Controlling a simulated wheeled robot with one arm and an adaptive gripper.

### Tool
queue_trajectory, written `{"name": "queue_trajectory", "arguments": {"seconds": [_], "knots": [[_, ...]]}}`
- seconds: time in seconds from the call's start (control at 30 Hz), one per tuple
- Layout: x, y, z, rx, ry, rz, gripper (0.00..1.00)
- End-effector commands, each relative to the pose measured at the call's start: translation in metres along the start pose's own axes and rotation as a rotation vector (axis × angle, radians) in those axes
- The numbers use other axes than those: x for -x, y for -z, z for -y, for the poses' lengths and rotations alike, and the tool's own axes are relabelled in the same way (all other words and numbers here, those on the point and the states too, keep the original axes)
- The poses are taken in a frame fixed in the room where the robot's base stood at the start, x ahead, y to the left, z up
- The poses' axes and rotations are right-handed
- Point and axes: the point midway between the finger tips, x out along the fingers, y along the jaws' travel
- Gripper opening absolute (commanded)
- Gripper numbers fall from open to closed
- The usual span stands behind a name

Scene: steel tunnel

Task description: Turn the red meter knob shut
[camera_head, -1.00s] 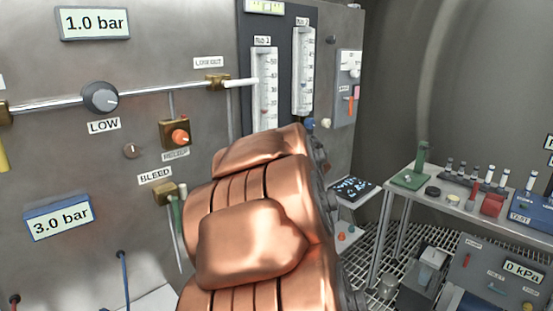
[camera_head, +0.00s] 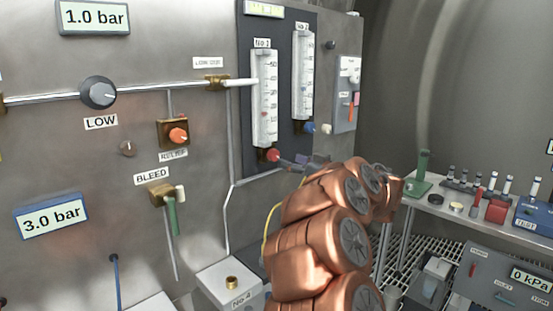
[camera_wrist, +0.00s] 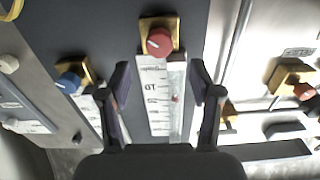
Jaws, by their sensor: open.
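The red meter knob (camera_head: 272,155) sits at the foot of the left flow meter, No 1 (camera_head: 264,95), on the dark panel. In the wrist view the red knob (camera_wrist: 159,41) is on a brass block, with a pale pointer line on its face. My gripper (camera_head: 300,162) is just right of the knob in the head view, partly hidden by my copper arm. In the wrist view my gripper (camera_wrist: 161,80) has its two dark fingers spread apart over the meter scale. The knob lies beyond the fingertips, between their lines, and nothing is held.
A blue knob (camera_wrist: 70,81) on the second meter sits close by on the left in the wrist view. The orange relief knob (camera_head: 178,135) is on the steel wall. A bench (camera_head: 440,210) with vials stands at the right.

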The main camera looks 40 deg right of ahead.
Motion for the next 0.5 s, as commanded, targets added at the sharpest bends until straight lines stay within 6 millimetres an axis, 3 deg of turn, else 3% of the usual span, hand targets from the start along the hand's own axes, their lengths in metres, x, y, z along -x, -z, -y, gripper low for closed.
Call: {"name": "queue_trajectory", "arguments": {"seconds": [0.5], "knots": [[-0.065, 0.000, 0.000, 0.000, -0.001, 0.001, 0.64]]}}
